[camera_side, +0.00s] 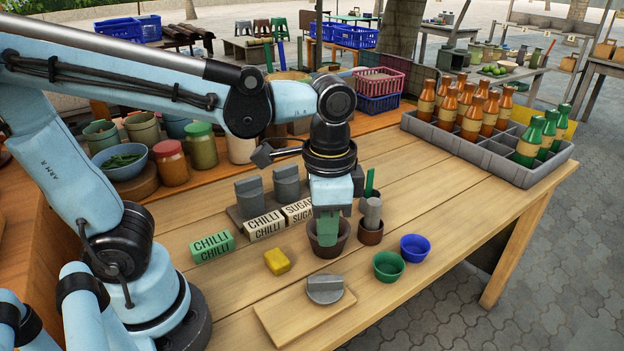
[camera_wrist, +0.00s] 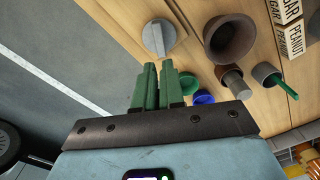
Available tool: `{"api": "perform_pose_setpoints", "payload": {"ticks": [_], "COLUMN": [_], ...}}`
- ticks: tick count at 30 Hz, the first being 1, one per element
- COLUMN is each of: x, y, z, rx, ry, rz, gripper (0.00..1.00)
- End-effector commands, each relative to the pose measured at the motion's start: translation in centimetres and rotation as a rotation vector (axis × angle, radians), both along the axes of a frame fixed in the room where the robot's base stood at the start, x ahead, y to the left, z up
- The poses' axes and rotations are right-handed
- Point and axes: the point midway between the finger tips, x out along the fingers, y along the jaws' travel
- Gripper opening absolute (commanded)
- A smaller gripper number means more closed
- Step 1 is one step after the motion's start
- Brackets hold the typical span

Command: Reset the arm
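My gripper (camera_side: 327,240) hangs pointing down, its green fingers covering part of the brown mortar (camera_side: 341,243) in the side view. In the wrist view the fingers (camera_wrist: 157,85) are close together with a narrow gap and nothing visible held. There the mortar (camera_wrist: 231,40) stands to their right, so they appear to be outside it. A grey cylinder like a pestle (camera_side: 372,210) stands in a small brown cup (camera_side: 370,235) to the mortar's right. A grey round piece with a ridge (camera_side: 325,288) lies on a wooden board (camera_side: 285,322); the piece also shows in the wrist view (camera_wrist: 159,38).
A yellow block (camera_side: 277,261) lies left of the mortar; green (camera_side: 388,267) and blue (camera_side: 414,247) bowls stand right. CHILLI and SUGAR blocks (camera_side: 265,225) and grey stamps (camera_side: 286,184) stand behind. A bottle crate (camera_side: 480,150) fills the back right. The right front tabletop is clear.

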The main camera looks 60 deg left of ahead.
Motion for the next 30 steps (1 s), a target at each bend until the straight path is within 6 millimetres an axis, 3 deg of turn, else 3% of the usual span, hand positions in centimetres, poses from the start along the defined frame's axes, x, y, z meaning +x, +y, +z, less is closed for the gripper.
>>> {"api": "perform_pose_setpoints", "payload": {"ticks": [8,21,30], "x": [0.1,2.2,2.5], "y": [0.6,7.2,8.1], "z": [-0.1,-0.3,-0.1], "rx": [-0.012,-0.152,-0.171], "ry": [-0.038,-0.53,-0.606], "rz": [0.035,0.444,0.498], "gripper": [0.09,0.09,0.09]}}
